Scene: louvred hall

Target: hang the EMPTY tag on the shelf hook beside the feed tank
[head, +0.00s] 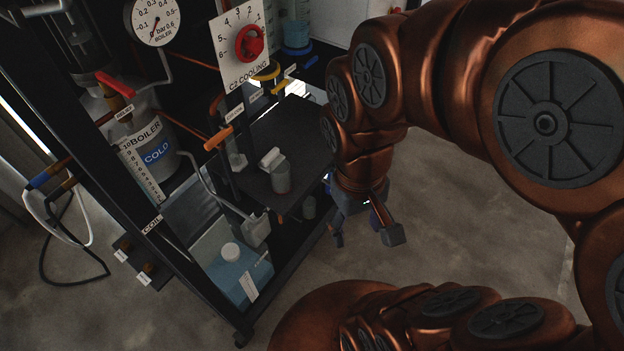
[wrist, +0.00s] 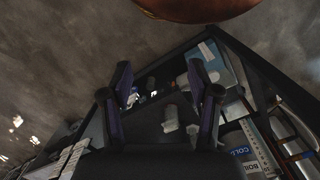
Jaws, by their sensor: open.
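My gripper (head: 365,234) hangs in free air to the right of the rig's shelves, fingers pointing down. In the wrist view my gripper (wrist: 166,88) has its two fingers spread with nothing held between them. I cannot make out a tag reading EMPTY or the shelf hook. A pale blue tank (head: 228,272) with a white cap stands on the bottom shelf, and it also shows in the wrist view (wrist: 215,62); whether it is the feed tank I cannot tell. A white strip with marks (head: 249,288) is on its front.
A dark shelf (head: 262,183) carries a grey cylinder (head: 280,176) with a white top. The boiler (head: 150,140), labelled COLD, stands at the left. An orange-handled valve (head: 218,138) and the cooling dial (head: 249,42) are near the posts. The floor (head: 455,235) at right is clear.

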